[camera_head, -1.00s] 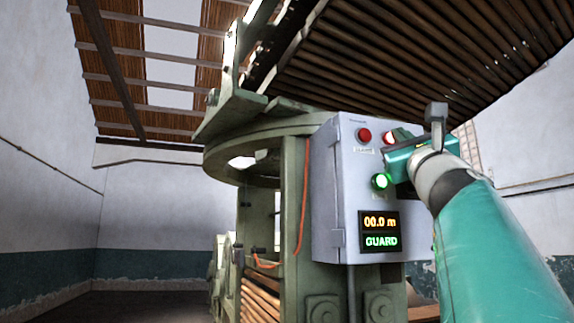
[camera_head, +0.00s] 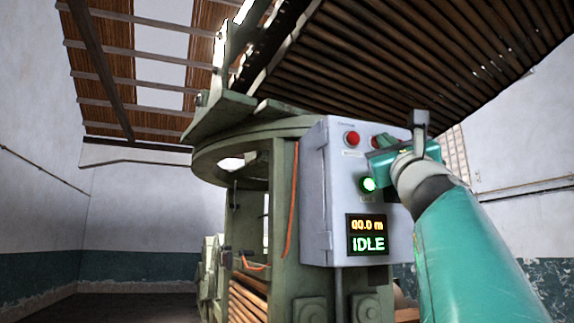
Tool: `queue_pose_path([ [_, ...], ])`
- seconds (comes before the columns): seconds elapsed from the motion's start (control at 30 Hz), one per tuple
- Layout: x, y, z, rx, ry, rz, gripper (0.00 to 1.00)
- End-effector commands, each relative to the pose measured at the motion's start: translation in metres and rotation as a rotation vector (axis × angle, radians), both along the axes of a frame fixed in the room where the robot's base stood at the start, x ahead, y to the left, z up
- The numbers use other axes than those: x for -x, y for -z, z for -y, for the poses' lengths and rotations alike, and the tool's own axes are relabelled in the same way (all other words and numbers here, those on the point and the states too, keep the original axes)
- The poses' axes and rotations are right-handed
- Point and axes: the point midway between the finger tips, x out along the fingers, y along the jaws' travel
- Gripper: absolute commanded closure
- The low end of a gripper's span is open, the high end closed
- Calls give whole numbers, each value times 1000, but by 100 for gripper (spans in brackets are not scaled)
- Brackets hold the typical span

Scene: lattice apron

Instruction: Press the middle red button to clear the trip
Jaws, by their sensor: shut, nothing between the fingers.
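A grey control box (camera_head: 322,165) stands on the green machine. A red button (camera_head: 352,138) is at its upper left with a small label below it. The display (camera_head: 367,235) reads "00.0 m" and "IDLE". My teal gripper (camera_head: 378,161) is shut and empty, in front of the box's upper right. Its fingertips are hard to make out, so I cannot tell if they touch the second red button. Any button further right is hidden.
The green machine frame (camera_head: 281,205) with its round ring (camera_head: 205,165) stands behind and left of the box. An orange cable (camera_head: 292,200) hangs beside the box. A slatted brown panel (camera_head: 400,60) slopes overhead. The floor at left (camera_head: 130,306) looks clear.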

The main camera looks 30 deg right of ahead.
Motion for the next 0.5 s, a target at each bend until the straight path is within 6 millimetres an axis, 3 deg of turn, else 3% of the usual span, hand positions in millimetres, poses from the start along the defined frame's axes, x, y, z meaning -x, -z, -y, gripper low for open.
queue_pose_path([
  [0.5,16,0,-4,0,-1,0,100],
])
